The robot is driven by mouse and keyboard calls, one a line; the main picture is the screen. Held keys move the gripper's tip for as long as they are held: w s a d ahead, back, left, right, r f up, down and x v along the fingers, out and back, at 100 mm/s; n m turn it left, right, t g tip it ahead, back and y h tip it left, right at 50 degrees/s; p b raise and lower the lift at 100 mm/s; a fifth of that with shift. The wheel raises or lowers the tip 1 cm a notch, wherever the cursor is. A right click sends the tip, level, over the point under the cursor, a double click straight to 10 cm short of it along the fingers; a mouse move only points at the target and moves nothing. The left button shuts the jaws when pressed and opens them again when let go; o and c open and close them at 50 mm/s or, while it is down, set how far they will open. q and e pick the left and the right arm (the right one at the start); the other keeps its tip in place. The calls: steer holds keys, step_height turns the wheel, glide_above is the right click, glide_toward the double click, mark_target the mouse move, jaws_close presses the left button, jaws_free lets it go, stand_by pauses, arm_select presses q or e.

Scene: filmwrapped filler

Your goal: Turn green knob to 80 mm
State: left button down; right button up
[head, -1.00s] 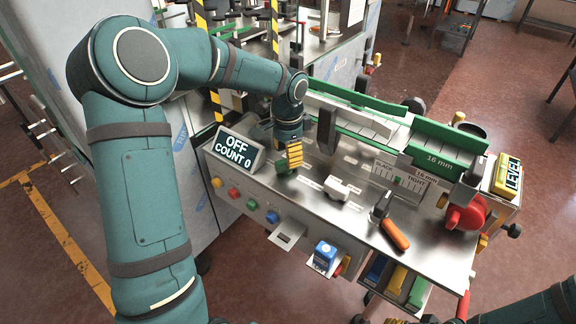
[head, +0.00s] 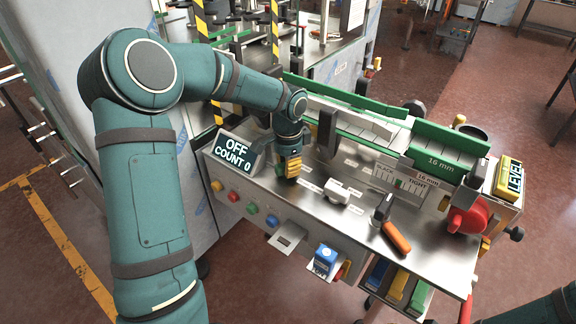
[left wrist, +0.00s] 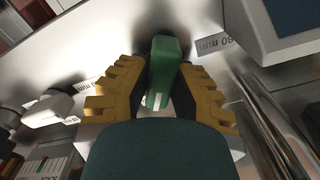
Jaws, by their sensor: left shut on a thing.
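The green knob (left wrist: 163,66) stands between the two yellow-padded fingers of my left gripper in the left wrist view, with a white mark on its lower end. My left gripper (head: 291,177) is shut on it, low over the steel panel top (head: 340,222) in the head view. There the gripper hides most or all of the knob. A printed plate (left wrist: 215,43) ending in "mm" lies beside the knob in the wrist view; its number is hard to read. Only a bit of my right arm shows at the lower right; its gripper is out of view.
The display (head: 236,155) reads OFF, COUNT 0, left of the gripper. Green guide rails (head: 440,150) run behind. A red knob (head: 467,217) is at the right end.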

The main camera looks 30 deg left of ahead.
arm_select(q)
steer(key=shift+f+n, duration=0.1)
steer(key=shift+n, duration=0.2)
steer(key=n, duration=0.9)
steer(key=shift+a, duration=0.15)
steer(key=n, duration=0.2)
steer(key=shift+n, duration=0.4)
steer(key=n+p, duration=0.1)
steer(key=n, duration=0.2)
steer(key=shift+s+n, duration=0.1)
steer(key=shift+n, duration=0.2)
steer(key=n+p, duration=0.1)
steer(key=n, duration=0.1)
steer(key=shift+a+n, duration=0.1)
steer(key=shift+n, duration=0.2)
steer(key=n+p, duration=0.2)
steer(key=n, duration=0.3)
steer(key=shift+s, duration=0.15)
